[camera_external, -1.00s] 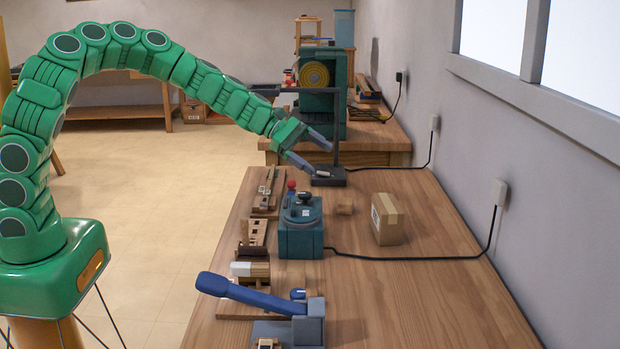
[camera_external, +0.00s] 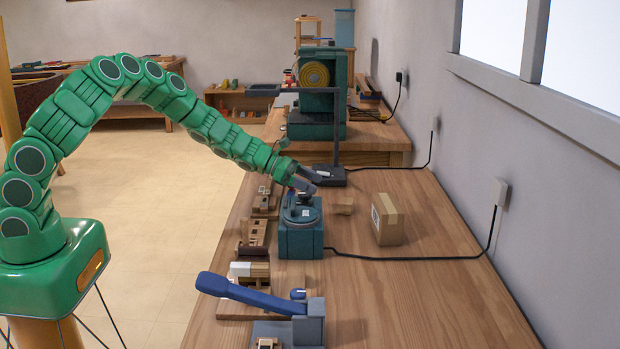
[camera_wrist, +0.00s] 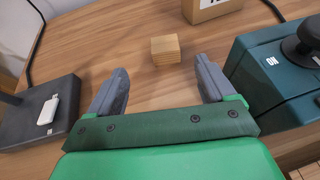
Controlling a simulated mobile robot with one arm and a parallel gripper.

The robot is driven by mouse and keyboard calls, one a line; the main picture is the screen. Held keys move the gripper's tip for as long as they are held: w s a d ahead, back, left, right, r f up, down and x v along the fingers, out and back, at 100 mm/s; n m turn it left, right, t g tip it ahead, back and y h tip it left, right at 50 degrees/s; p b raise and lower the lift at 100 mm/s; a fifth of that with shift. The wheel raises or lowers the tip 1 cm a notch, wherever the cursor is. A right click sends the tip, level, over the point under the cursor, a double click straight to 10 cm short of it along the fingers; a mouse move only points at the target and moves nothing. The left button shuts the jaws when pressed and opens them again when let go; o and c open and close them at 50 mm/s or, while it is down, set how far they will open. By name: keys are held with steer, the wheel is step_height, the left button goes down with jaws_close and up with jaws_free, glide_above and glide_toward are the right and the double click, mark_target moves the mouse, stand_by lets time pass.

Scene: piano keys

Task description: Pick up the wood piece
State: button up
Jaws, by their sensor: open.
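The wood piece (camera_wrist: 165,49) is a small light-brown block lying on the workbench. In the wrist view it sits ahead of my gripper (camera_wrist: 160,88), roughly between the lines of the two fingers and apart from them. In the external view the wood piece (camera_external: 344,206) lies between the teal machine and the cardboard box. My gripper (camera_external: 310,180) is open and empty, above the bench near the teal machine, to the left of and farther back than the wood piece. Both grey fingers show in the wrist view.
The teal machine (camera_external: 300,240) with a black knob stands close by my gripper. A cardboard box (camera_external: 387,220) stands right of the wood piece. A dark lamp base (camera_wrist: 42,112) with a white stick lies at the wrist view's left. A black cable (camera_external: 400,258) crosses the bench.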

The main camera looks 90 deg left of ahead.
glide_toward(348, 201)
steer(key=shift+w+a+f, duration=0.1)
steer(key=shift+w+f, duration=0.15)
steer(key=shift+w, duration=0.5)
steer(key=shift+w+a+f, duration=0.1)
steer(key=shift+w+f, duration=0.15)
steer(key=shift+w, duration=0.5)
steer(key=shift+w+d+f, duration=0.3)
steer(key=shift+w+f, duration=0.15)
steer(key=shift+w, duration=0.2)
steer(key=shift+w+d+f, duration=0.3)
steer(key=shift+w+f, duration=0.15)
steer(key=shift+w, duration=0.25)
steer(key=shift+x, duration=0.95)
steer(key=c, duration=1)
steer(key=shift+r, duration=0.15)
steer(key=shift+c, duration=0.2)
